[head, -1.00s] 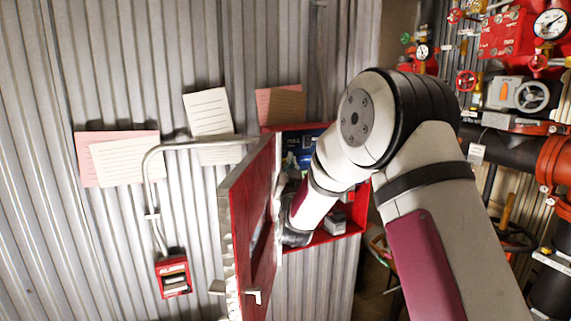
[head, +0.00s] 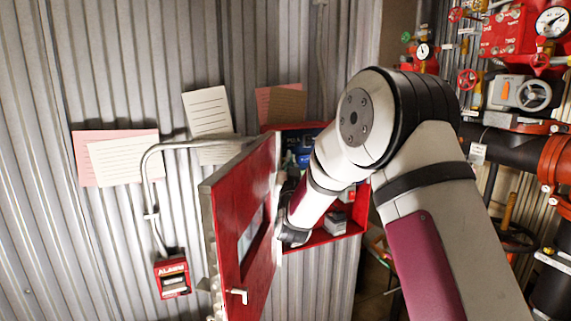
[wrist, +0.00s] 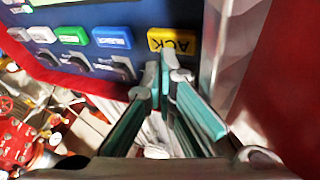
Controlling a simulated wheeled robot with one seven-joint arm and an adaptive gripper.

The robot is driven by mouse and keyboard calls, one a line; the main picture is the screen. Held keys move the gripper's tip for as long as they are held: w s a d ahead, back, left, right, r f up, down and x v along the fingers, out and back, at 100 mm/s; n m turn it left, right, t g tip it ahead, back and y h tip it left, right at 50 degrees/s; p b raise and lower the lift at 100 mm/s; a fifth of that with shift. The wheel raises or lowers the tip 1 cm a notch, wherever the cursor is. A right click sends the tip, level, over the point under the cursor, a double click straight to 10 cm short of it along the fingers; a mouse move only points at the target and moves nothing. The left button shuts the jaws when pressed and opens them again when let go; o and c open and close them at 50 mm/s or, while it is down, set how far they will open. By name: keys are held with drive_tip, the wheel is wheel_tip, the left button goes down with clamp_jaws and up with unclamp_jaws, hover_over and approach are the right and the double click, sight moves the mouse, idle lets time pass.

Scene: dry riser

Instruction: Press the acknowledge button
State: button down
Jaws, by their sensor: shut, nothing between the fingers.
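The acknowledge button is a yellow key marked ACK (wrist: 172,40) on a dark blue panel (wrist: 215,12) in the wrist view. My gripper (wrist: 166,62) is shut and empty, with its fingertips together just below the yellow key in the picture and overlapping its lower edge. I cannot tell whether they touch it. In the head view my arm reaches into the red cabinet (head: 352,218). My fingers and the key are hidden there behind the arm and the open red door (head: 232,240).
A blue key (wrist: 112,37), a green key (wrist: 72,36) and pale keys stand left of the yellow one, with dark switches below them. The red door stands close to my forearm's left. A red alarm box (head: 172,276) and paper sheets (head: 125,160) are on the corrugated wall.

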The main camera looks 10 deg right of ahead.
drive_tip(key=shift+w+a+b, duration=0.15)
drive_tip(key=shift+w+b, duration=0.25)
drive_tip(key=shift+w, duration=0.1)
idle(0.8)
drive_tip(key=shift+s, duration=0.1)
drive_tip(key=shift+s+d+p, duration=0.2)
drive_tip(key=shift+s+p, duration=0.3)
drive_tip(key=shift+s, duration=0.35)
drive_tip(key=s+p, duration=0.1)
drive_tip(key=s, duration=0.1)
drive_tip(key=s+d+p, duration=0.1)
drive_tip(key=s, duration=0.2)
drive_tip(key=shift+p, duration=0.4)
idle(0.4)
